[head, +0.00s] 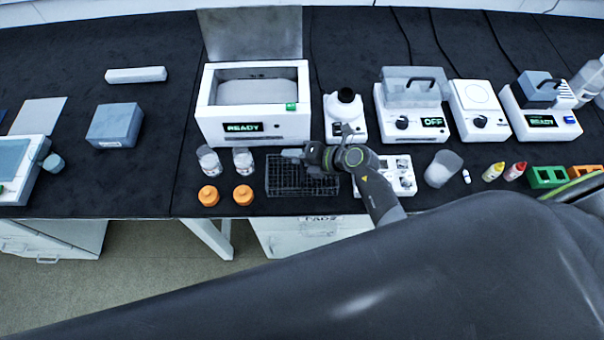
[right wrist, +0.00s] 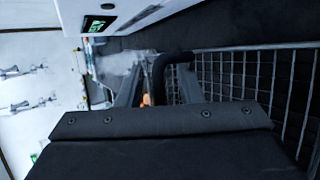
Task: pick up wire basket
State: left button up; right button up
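The wire basket (head: 285,183) is a dark mesh box on the black bench, in front of the white READY instrument. Its grid wall (right wrist: 285,85) fills the right side of the right wrist view. My right gripper (head: 292,156) is over the basket's back edge, reaching in from the right. In the right wrist view its two fingers (right wrist: 158,88) stand apart, with a thick black curved bar, seemingly the basket's handle, between them. I see no clear grip on it. My left gripper is not in view.
The READY instrument (head: 253,128) stands close behind the basket. Two clear jars (head: 209,160) and two orange-capped bottles (head: 208,195) are to its left. A white rack (head: 402,176) is to its right. The bench's front edge is close.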

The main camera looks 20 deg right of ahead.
grip_shut()
jog(key=shift+r, duration=0.15)
